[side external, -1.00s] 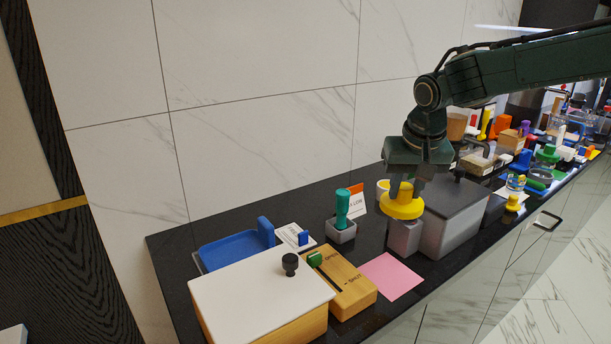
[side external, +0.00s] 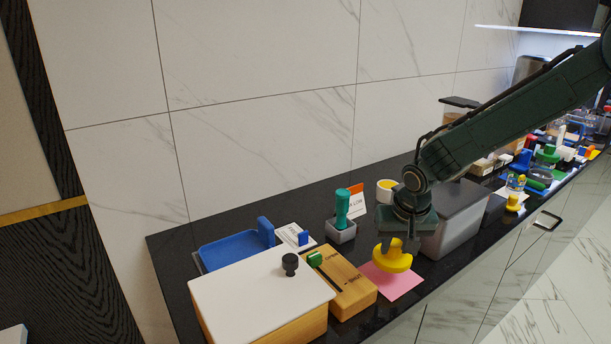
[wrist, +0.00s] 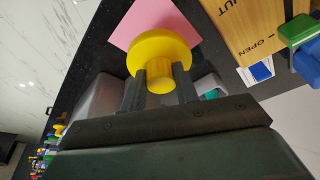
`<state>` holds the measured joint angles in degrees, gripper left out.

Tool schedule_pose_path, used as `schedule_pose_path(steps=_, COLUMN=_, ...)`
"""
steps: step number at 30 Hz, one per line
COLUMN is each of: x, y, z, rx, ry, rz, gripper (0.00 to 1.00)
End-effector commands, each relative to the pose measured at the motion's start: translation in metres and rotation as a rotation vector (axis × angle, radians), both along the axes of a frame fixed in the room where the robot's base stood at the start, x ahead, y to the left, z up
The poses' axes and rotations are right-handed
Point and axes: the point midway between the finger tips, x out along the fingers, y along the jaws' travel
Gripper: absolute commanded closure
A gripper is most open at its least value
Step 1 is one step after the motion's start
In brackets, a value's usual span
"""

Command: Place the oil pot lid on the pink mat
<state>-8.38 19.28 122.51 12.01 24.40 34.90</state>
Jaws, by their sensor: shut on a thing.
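The oil pot lid is a yellow disc with a round knob (side external: 393,261). My gripper (side external: 394,246) is shut on its knob, and the lid is over the pink mat (side external: 398,283). In the wrist view the lid (wrist: 158,48) sits between my two fingers (wrist: 160,88), with the pink mat (wrist: 140,18) beyond it. I cannot tell whether the lid touches the mat or hangs a little above it. The lid hides part of the mat. The grey pot is hidden behind my gripper in the side view.
A wooden box with an open/shut slider (side external: 348,291) stands just left of the mat. A large grey box (side external: 456,218) stands behind on the right. A teal-handled item in a grey holder (side external: 341,230) is at the back. The counter's front edge is close to the mat.

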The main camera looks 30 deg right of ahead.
Motion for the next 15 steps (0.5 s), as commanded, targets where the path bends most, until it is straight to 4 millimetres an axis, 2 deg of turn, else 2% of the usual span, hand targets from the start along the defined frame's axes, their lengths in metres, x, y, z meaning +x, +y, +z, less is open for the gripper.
schedule_pose_path(steps=5, x=0.0, y=0.0, z=-0.008, rx=-0.001, ry=0.003, rz=0.0, gripper=1.0)
schedule_pose_path(steps=15, x=0.0, y=0.0, z=-0.041, rx=0.001, ry=0.001, rz=0.0, gripper=1.0)
